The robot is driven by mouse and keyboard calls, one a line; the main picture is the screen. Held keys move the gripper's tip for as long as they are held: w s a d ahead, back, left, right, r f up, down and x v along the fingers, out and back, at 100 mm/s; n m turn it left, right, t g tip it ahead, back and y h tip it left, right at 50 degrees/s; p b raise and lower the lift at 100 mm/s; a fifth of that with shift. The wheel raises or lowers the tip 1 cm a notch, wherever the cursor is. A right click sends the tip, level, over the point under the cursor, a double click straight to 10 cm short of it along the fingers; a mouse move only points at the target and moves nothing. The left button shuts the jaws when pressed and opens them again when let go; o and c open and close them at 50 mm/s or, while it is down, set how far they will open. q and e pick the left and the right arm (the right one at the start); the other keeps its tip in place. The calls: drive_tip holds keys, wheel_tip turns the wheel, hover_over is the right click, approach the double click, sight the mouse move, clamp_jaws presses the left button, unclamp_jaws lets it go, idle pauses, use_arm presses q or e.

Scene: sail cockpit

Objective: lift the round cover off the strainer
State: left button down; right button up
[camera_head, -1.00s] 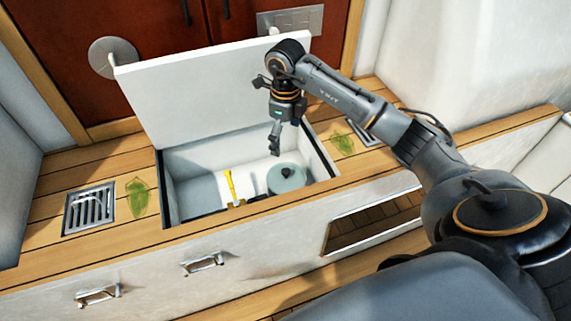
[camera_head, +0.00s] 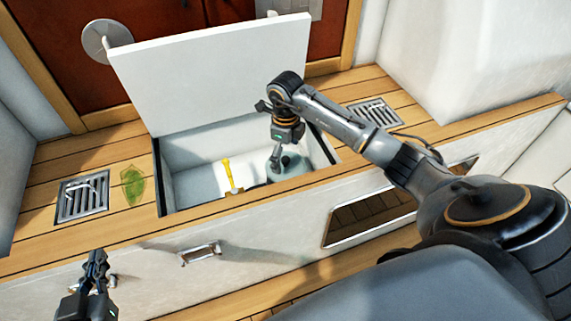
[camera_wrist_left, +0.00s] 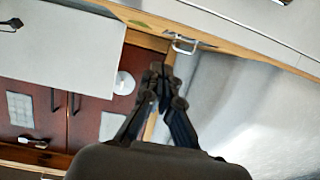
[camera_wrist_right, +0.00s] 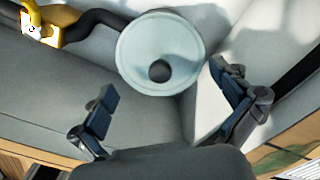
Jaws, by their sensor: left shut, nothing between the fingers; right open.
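The round cover (camera_head: 297,164) is pale grey-green and sits on the strainer down in the open locker; the strainer body is mostly hidden beneath it. In the right wrist view the cover (camera_wrist_right: 135,40) shows from above with a dark round knob (camera_wrist_right: 159,71) at its middle. My right gripper (camera_head: 277,158) has come down into the locker close to the cover. It is open and empty, its fingers (camera_wrist_right: 165,105) spread apart, with the knob ahead of the gap between them. My left gripper (camera_head: 97,258) is shut and empty, in front of the cabinet; its fingertips meet in the left wrist view (camera_wrist_left: 157,75).
A white lid (camera_head: 215,70) stands raised behind the locker opening. A yellow handle (camera_head: 227,170) rises left of the strainer, with a dark hose (camera_wrist_right: 90,22) running to the strainer. Drain grates (camera_head: 83,197) and a green leaf (camera_head: 132,185) lie on the wooden seat.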

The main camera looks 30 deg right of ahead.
use_arm(q)
drive_tip(key=shift+w+d+r+t+h, duration=0.15)
drive_tip(key=shift+r+t, duration=0.15)
drive_tip(key=shift+r, duration=0.2)
drive_tip(key=shift+w+d+r+t+h, duration=0.1)
drive_tip(key=shift+w+r+t, duration=0.15)
drive_tip(key=shift+r, duration=0.2)
drive_tip(key=shift+w+d+r+t+h, duration=0.1)
drive_tip(key=shift+r+t, duration=0.25)
drive_tip(key=shift+r, duration=0.15)
use_arm(e)
drive_tip(key=shift+f, duration=1.05)
use_arm(q)
drive_tip(key=shift+s, duration=0.1)
use_arm(e)
drive_tip(key=shift+s, duration=0.1)
clamp_jaws()
